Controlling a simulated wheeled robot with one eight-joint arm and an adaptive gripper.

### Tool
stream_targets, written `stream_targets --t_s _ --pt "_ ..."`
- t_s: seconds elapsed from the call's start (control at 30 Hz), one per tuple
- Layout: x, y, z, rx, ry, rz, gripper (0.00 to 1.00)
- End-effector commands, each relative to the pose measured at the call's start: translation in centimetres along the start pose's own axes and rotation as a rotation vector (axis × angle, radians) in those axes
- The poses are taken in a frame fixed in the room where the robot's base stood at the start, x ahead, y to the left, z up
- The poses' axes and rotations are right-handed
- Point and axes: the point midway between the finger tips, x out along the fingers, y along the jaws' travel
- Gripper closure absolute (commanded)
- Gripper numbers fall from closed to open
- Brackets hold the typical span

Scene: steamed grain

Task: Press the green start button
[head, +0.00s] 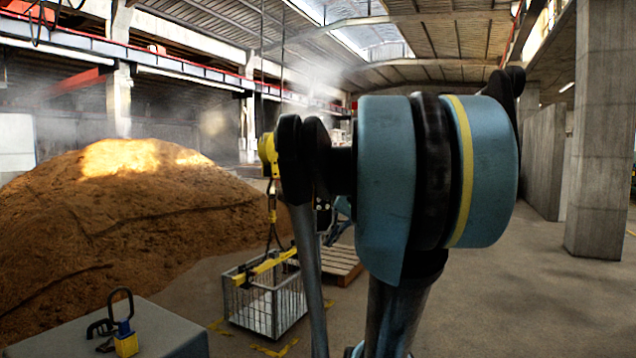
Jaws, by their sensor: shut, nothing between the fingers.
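No green start button shows in the head view. My own blue and black arm fills the middle and right of the picture and hides what stands behind it. My gripper cannot be made out. Small dark and blue parts show just left of the arm's big joint, but I cannot tell what they are.
A large brown grain heap (130,215) steams at left. A wire basket (265,305) with a yellow lifting bar (265,268) stands beside a wooden pallet (342,262). A yellow padlock-like item (126,344) lies on a grey block (175,335). Concrete pillar (598,130) at right; floor there is clear.

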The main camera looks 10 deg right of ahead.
Motion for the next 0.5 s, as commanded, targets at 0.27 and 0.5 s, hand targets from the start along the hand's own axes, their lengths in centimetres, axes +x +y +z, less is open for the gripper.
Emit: stream_targets --t_s 0.27,0.5 --pt "-7.6 -4.7 -10.8 0.141 0.078 -0.197 1.00" --pt "-10.6 -6.0 -14.7 0.188 0.110 -0.273 1.00"
